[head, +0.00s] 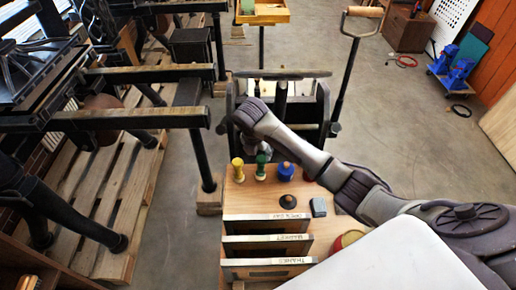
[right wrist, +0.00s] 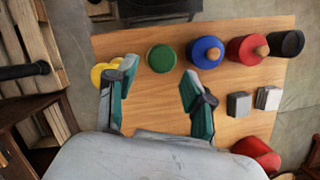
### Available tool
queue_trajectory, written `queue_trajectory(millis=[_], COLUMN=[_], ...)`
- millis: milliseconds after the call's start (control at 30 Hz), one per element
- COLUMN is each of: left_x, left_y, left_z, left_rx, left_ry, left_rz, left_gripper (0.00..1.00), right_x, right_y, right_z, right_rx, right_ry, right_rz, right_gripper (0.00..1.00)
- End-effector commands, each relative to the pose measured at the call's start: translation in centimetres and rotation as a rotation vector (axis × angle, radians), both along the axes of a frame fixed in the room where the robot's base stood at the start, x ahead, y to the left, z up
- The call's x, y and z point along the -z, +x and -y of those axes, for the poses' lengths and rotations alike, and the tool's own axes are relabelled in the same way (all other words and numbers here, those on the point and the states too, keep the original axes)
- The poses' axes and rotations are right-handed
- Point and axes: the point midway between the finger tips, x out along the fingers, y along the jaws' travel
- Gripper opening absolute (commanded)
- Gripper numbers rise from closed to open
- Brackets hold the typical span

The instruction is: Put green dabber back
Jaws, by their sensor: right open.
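The green dabber (head: 261,166) stands upright in the row on the wooden bench top, between the yellow dabber (head: 237,170) and the blue dabber (head: 285,170). In the right wrist view its round green top (right wrist: 162,58) lies just beyond the gap between my fingers. My right gripper (right wrist: 160,77) is open and empty; its left finger overlaps the yellow dabber (right wrist: 98,76) in the picture. In the head view my right gripper (head: 256,148) is small and partly hidden by its arm, above and behind the dabbers. My left gripper is not in view.
Red (right wrist: 246,50) and black (right wrist: 287,44) dabbers continue the row rightward in the wrist view. Grey blocks (right wrist: 239,104) and a red can (right wrist: 257,154) stand nearer. Labelled boards (head: 266,217) stand at the bench front. Presses on pallets fill the left.

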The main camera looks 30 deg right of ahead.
Motion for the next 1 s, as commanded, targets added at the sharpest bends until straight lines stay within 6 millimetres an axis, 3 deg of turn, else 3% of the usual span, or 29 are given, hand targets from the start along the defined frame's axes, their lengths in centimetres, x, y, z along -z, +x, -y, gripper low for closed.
queue_trajectory(millis=[100, 300, 1000], left_x=[0.3, 0.4, 0.3], left_y=[0.0, 0.0, 0.0], left_z=[0.0, 0.0, 0.0], left_rx=[0.0, 0.001, 0.001], left_ry=[0.0, 0.0, 0.0], left_rz=[0.0, 0.0, 0.0], left_gripper=[0.4, 0.4, 0.4], right_x=[-1.7, -3.0, -3.1], right_y=[-0.3, -0.6, -0.6], right_z=[-0.4, -0.7, -0.7], right_rx=[-0.001, 0.0, 0.0], right_ry=[0.001, -0.001, 0.0], right_rz=[0.003, -0.001, -0.001], right_gripper=[0.52, 0.52, 0.52])
